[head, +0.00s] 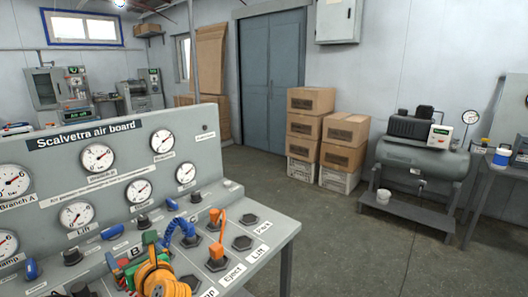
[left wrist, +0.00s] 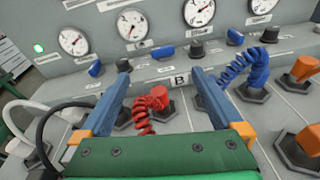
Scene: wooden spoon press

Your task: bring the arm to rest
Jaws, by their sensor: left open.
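My left gripper (head: 124,264) is low over the left part of the bench in the head view, with my orange and green wrist in front of it. In the left wrist view its two blue fingers (left wrist: 160,80) stand wide apart with nothing clamped between them. A red coiled hose with its plug (left wrist: 158,101) shows between and beyond the fingers, on a socket near the "B" label; contact cannot be told. My right gripper is not in view.
The grey air board (head: 110,137) with several gauges rises behind the sockets. The bench's right end has empty sockets (head: 249,220) labelled "Lift" and "Park". Stacked cardboard boxes (head: 311,101) and a compressor (head: 424,160) stand farther off. Open floor lies right of the bench.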

